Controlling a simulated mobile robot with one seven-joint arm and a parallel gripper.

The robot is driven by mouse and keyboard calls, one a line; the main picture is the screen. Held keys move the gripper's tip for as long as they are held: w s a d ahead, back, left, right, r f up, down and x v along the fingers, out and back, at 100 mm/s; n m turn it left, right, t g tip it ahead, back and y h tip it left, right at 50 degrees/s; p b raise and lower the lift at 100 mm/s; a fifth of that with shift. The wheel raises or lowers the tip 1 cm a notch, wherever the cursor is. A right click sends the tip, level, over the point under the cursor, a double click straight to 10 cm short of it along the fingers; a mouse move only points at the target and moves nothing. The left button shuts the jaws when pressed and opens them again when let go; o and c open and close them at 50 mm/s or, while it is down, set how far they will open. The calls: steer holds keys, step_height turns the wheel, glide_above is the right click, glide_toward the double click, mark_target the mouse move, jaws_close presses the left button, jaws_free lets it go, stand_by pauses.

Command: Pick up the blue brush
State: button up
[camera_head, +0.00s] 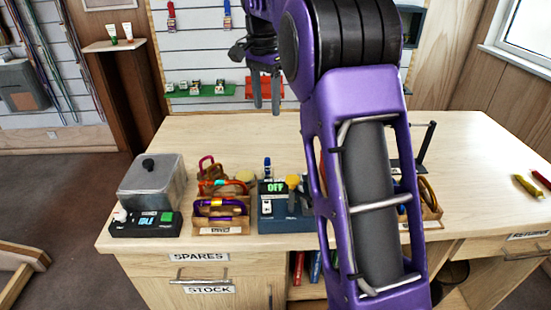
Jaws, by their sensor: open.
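No thing here shows clearly as a blue brush. A small blue upright object (267,168) stands behind the dark blue box marked OFF; it is too small to tell whether it is the brush. My gripper (266,104) hangs above the back edge of the workbench (215,142), fingers pointing down, apart and empty. It is well above and behind the blue object. My purple arm hides the middle right of the bench.
A metal tank (150,182), a wooden tray of carabiners (222,214) and the box marked OFF (285,222) line the front edge. A black post stand (426,150) and yellow and red tools (527,186) are on the right. The bench's back left is clear.

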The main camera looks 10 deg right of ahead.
steer(key=b, duration=0.2)
glide_toward(267, 158)
steer(key=shift+y, duration=0.3)
steer(key=f, duration=1)
steer(key=shift+d+f, duration=0.2)
steer(key=shift+d, duration=0.05)
steer(key=shift+c, duration=0.3)
jaws_close()
